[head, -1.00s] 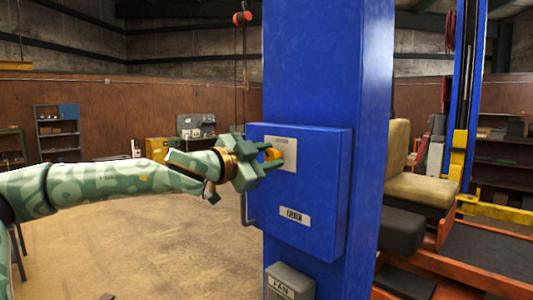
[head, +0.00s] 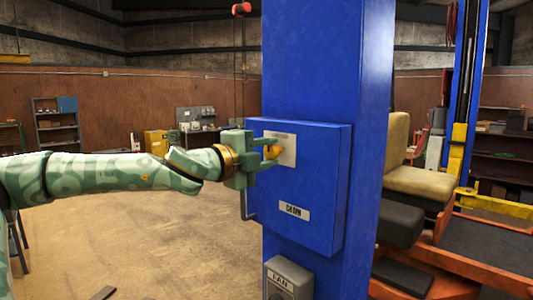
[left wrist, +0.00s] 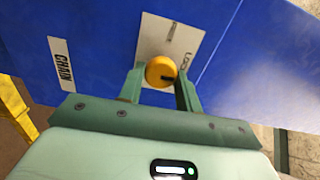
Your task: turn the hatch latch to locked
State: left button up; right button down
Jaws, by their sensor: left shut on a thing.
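The hatch latch is a round yellow knob (head: 272,152) on a pale plate (head: 288,151) on the front of a blue box (head: 325,185). My left gripper (head: 270,155) is shut on the knob, with its green fingers on either side. In the left wrist view the knob (left wrist: 160,71) sits between the two fingertips, and a dark mark shows toward its right side. The plate (left wrist: 153,37) carries small lettering beside the knob, only partly legible; I cannot tell for sure which position the mark points to. My right gripper is not in view.
The box is fixed to a blue column (head: 325,60). A "CHAIN" label (head: 294,211) is below the plate, and a grey box (head: 289,278) is lower on the column. An orange mower with a tan seat (head: 410,185) stands right. Open floor (head: 190,240) lies left.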

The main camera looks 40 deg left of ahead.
pick_arm(q)
jog(key=shift+m, duration=0.4)
jog(key=o, duration=0.9)
jog(key=shift+o, duration=0.2)
jog(key=s+a+b, duration=0.1)
jog(key=s+b, duration=0.6)
jog(key=s, duration=0.9)
jog(key=shift+a+b, duration=0.2)
jog(key=shift+b, duration=0.1)
jog(key=shift+s, duration=0.1)
